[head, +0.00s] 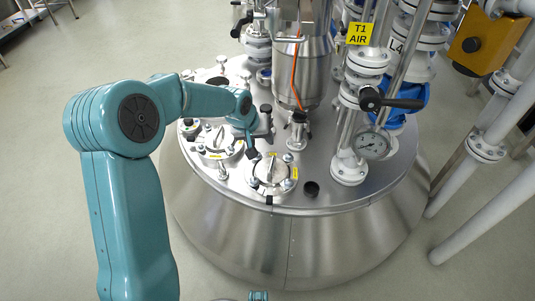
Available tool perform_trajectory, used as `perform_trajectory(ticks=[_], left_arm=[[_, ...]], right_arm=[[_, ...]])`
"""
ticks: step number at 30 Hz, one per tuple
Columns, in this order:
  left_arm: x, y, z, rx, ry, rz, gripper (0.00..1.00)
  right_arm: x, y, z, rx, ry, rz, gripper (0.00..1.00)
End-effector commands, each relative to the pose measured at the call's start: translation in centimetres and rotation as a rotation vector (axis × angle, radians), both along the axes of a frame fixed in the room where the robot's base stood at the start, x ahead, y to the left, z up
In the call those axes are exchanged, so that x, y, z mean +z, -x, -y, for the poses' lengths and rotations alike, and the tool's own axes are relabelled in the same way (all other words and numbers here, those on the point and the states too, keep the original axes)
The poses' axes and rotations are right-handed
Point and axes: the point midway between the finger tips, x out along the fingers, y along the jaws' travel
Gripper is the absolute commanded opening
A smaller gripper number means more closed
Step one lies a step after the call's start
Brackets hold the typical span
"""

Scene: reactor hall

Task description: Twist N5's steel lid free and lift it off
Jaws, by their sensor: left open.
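Two round steel lids with raised bar handles sit on top of the steel vessel (310,198). The front lid (262,183) is near the vessel's front edge, and the other lid (213,150) is to its left and farther back. Small yellow labels lie beside them, too small to read, so I cannot tell which lid is N5's. My left gripper (260,140) is open, above the vessel top, between the two lids and just behind the front one. It appears empty and apart from both handles. My right gripper is out of view.
A tall steel column (303,75) with an orange cable rises behind. White pipes (487,149) stand at far right. The floor in front is clear.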

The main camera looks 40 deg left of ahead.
Motion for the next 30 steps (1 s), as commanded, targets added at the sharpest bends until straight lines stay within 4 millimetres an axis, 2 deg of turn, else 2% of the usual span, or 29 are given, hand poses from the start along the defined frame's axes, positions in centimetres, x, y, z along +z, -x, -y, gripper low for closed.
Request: perform_trajectory(ticks=[1, 3, 15, 21, 30], left_arm=[[-1.4, -0.4, 0.2, -0.002, 0.001, -0.003, 0.48], [-2.8, -1.0, 0.3, -0.002, 0.003, -0.004, 0.48], [-10.3, -4.8, 0.4, -0.005, 0.002, -0.001, 0.48], [-12.2, -5.9, 0.2, -0.005, 0.001, 0.0, 0.48], [-12.6, -6.3, 0.1, -0.005, 0.001, 0.001, 0.48]], right_arm=[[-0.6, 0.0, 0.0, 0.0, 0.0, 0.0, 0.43], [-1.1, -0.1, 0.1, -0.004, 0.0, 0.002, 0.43], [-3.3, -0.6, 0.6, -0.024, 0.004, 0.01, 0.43], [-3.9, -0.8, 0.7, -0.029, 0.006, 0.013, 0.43], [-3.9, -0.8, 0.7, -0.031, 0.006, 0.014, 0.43]])
